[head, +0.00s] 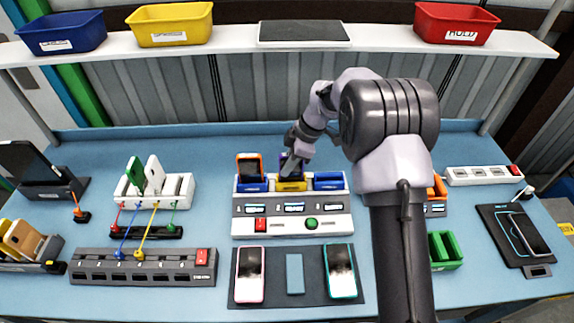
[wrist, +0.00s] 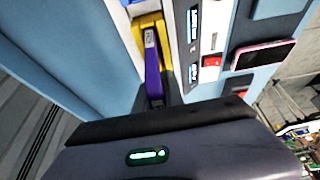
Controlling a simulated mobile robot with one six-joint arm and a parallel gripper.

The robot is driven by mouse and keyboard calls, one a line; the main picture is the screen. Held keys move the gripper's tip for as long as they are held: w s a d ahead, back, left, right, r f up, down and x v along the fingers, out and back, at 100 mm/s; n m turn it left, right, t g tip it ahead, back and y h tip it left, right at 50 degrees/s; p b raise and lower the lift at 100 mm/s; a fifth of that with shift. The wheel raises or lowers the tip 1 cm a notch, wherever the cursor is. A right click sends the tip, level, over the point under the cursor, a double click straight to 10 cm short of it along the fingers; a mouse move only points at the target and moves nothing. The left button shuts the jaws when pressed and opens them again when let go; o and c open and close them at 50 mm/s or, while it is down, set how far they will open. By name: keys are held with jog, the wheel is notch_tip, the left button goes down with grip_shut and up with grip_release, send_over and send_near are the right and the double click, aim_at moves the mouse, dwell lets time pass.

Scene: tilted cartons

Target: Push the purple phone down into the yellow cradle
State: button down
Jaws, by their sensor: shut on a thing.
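The yellow cradle (head: 291,186) is the middle one of three on a grey and white dock, and its yellow walls (wrist: 141,22) also show in the wrist view. The purple phone (wrist: 152,66) stands on edge, seen narrow side on, with one end among the yellow walls. I cannot tell how deep it sits. In the head view my gripper mostly covers the phone; a dark purple bit shows beside it. My gripper (head: 291,165) is above the yellow cradle, shut on the purple phone. In the wrist view the dark gripper body hides the near end of the phone.
An orange phone (head: 249,167) stands in the left blue cradle; the right blue cradle (head: 328,181) is empty. A red button (head: 260,224) and green button (head: 311,223) are in front. A dark mat (head: 317,291) holds two phones. A white rack (head: 178,189) stands left.

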aim_at(283, 154)
jog(key=c, duration=0.9)
grip_release()
jog(key=shift+c, duration=0.2)
jog(key=shift+r+p, duration=2.1)
jog(key=shift+r, duration=1.45)
